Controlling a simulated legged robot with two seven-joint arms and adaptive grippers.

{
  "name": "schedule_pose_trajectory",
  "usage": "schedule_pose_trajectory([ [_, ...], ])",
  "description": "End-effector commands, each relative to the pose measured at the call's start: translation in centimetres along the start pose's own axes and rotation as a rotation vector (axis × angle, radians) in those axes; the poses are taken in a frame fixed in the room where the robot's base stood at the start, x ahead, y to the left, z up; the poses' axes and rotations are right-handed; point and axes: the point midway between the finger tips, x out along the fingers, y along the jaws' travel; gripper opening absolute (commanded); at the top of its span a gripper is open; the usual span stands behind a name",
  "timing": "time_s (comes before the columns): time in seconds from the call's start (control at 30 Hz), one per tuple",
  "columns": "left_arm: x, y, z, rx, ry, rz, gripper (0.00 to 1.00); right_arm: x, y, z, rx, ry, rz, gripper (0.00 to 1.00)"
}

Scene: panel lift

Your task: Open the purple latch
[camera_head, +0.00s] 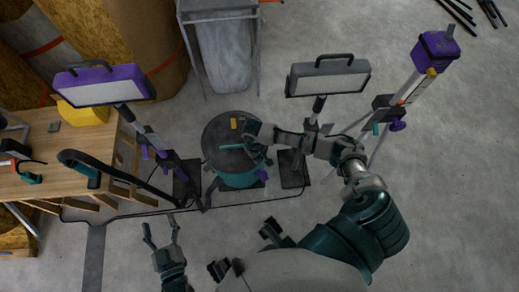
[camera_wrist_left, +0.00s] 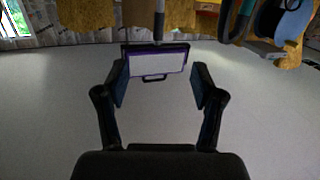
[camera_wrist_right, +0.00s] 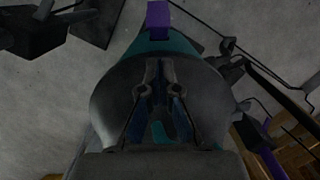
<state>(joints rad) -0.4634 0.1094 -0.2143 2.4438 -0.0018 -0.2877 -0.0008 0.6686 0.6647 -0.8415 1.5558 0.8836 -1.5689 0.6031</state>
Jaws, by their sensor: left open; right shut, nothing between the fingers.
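A round canister (camera_head: 226,174) with a teal body and dark grey lid stands on the floor. A purple latch (camera_head: 262,175) sits on its near right side; it also shows at the top of the right wrist view (camera_wrist_right: 158,14), by the teal rim. My right gripper (camera_head: 254,150) is over the lid, close to the latch but apart from it. Its fingers are shut and empty in the right wrist view (camera_wrist_right: 158,72). Whether they touch the lid I cannot tell. My left gripper (camera_head: 160,226) is open and empty, low in the head view, away from the canister.
A purple work lamp (camera_head: 102,88) stands left of the canister and a grey one (camera_head: 328,78) to its right. A black cable (camera_head: 250,203) curves along the floor in front. A wooden bench (camera_head: 50,150) is at left. The floor at right is mostly clear.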

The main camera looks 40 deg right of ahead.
Motion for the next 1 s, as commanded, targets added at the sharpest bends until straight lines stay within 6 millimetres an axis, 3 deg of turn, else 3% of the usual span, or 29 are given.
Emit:
schedule_pose_trajectory([
  [0.17, 0.1, 0.2, -0.4, -0.005, 0.063, 0.004, 0.68, 1.6, 0.5, 0.7, 0.007, -0.03, 0.013, 0.0],
  [0.37, -0.1, 0.7, -3.1, -0.019, 0.284, 0.015, 0.68, 5.1, 0.4, 0.7, 0.005, -0.031, 0.012, 0.0],
  [0.6, -1.7, 1.0, -6.5, -0.037, 0.556, 0.024, 0.68, 8.6, 0.5, 0.8, 0.004, -0.028, 0.012, 0.0],
  [1.0, -3.4, 1.2, -8.6, -0.049, 0.719, 0.028, 0.68, 10.0, 0.4, 0.6, 0.004, -0.02, 0.012, 0.0],
])
